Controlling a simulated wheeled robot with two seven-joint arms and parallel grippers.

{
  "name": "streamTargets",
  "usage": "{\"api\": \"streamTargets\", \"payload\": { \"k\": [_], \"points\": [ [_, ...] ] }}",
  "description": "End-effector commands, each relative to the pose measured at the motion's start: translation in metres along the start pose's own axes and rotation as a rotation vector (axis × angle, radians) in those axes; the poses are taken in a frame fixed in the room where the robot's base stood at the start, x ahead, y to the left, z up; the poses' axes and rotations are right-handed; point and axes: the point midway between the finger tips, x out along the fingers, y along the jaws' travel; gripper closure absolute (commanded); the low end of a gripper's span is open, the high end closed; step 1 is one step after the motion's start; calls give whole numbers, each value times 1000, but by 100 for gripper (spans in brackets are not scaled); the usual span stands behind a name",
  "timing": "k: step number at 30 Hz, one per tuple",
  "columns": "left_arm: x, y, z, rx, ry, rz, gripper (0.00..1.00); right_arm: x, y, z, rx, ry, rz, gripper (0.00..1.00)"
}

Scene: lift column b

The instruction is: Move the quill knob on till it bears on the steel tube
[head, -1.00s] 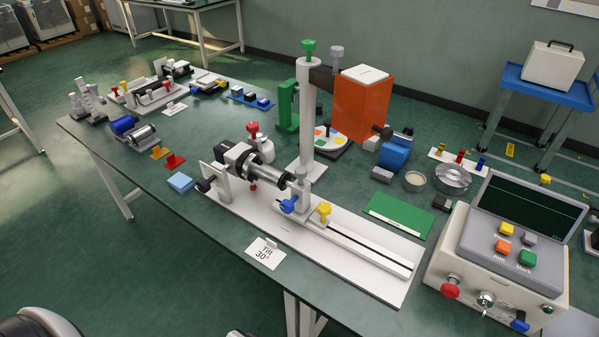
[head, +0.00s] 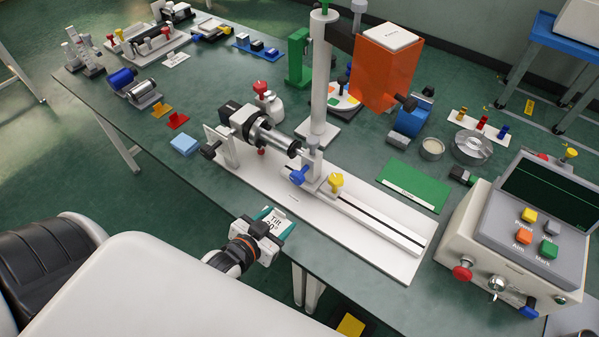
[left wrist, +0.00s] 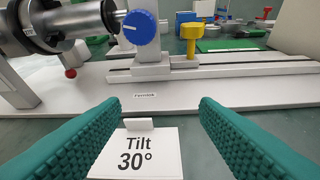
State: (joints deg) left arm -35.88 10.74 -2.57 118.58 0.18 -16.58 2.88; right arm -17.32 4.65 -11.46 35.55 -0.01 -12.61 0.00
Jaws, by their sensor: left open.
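The steel tube (head: 274,137) lies level in a dark chuck, its right end close to the white tailstock post (head: 312,160). It also shows in the left wrist view (left wrist: 85,22). A blue knob (head: 299,175) with a white line, apparently the quill knob, sits on the post's near side; the left wrist view shows it close up (left wrist: 140,27). I cannot tell whether tube and quill touch. My left gripper (head: 270,220) is open and empty over the table's front edge, short of the knob. Its teal pads (left wrist: 160,105) stand wide apart. My right gripper is not in view.
A "Tilt 30°" card (left wrist: 137,155) lies beyond and between my fingers. A yellow knob (head: 336,180) stands right of the blue one on the white rail base (head: 395,255). A tall white column (head: 319,75) rises behind. A control box (head: 500,245) stands at right.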

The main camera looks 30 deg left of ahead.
Motion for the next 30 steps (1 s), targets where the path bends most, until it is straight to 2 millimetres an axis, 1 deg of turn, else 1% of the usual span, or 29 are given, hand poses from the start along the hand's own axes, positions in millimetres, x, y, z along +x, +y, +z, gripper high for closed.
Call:
{"api": "streamTargets", "payload": {
  "k": [4, 9, 13, 16, 20, 30],
  "points": [
    [-3, 9, 8, 8, -161, 1, 44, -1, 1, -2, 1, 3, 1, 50],
    [-13, 17, 19, 15, -344, -5, 44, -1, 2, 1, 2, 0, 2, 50],
    [-19, 20, 24, 19, -414, -8, 44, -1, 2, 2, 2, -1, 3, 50],
    [-17, 21, 28, 20, -432, -9, 44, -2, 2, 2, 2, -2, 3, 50],
    [-3, 20, 35, 19, -434, -9, 44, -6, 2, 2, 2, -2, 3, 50],
    [58, 19, 64, 19, -433, -9, 44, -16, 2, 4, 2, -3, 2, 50]
  ]
}}
